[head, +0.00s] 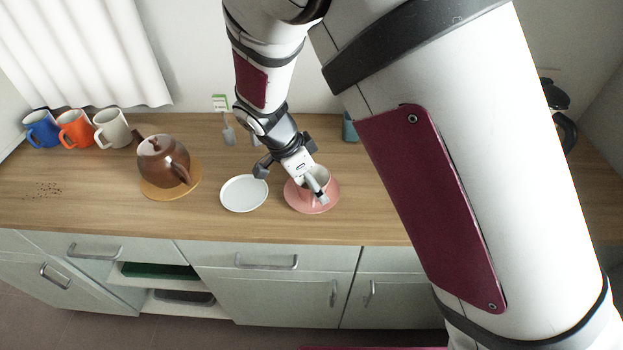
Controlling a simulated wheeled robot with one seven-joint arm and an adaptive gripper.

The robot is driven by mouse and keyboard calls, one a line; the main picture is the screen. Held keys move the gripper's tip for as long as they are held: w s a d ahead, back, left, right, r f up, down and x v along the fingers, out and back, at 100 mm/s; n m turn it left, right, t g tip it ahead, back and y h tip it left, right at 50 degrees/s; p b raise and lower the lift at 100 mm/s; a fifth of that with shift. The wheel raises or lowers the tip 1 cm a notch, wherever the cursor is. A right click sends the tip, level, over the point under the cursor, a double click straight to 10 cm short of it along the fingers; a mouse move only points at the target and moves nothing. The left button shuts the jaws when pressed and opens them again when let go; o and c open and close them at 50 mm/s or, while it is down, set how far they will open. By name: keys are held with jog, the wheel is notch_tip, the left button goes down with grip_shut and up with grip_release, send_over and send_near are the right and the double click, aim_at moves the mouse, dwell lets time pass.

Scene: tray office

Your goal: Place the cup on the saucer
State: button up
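A pink cup (306,193) is at the pink saucer (331,202) in the head view, right of the middle of the counter. Its pale inside shows, but my gripper covers much of it. Whether the cup rests on the saucer or is a little above it, I cannot tell. My gripper (312,187) reaches down over the cup, with a grey tip in front of or inside its rim. The finger gap is hidden, so I cannot tell if it grips the cup. A white saucer (244,193) lies empty just to the left.
A brown teapot (160,160) stands on a round wooden mat (155,192) to the left. Blue (41,129), orange (75,128) and white (111,129) mugs stand at the far left. A spatula (228,133) is near the wall. The front left counter is mostly clear.

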jog(key=v, duration=1.2)
jog(key=s+d+r+n+y, duration=0.2)
jog(key=s+d+r+n, duration=0.15)
jog(key=d+r, duration=0.4)
jog(key=s+d+r+n+y, duration=0.15)
jog(key=s+d+r, duration=0.35)
jog(key=d, duration=0.5)
jog(key=s+d+n+t, duration=0.1)
jog(key=s+d+n, duration=0.2)
jog(key=s, duration=0.3)
jog(key=s+d+r+n+t, duration=0.1)
jog(key=s+d+n, duration=0.3)
jog(key=s, duration=0.3)
jog(key=shift+d+n, duration=0.2)
jog(key=shift+n, duration=0.1)
jog(key=shift+y, duration=0.25)
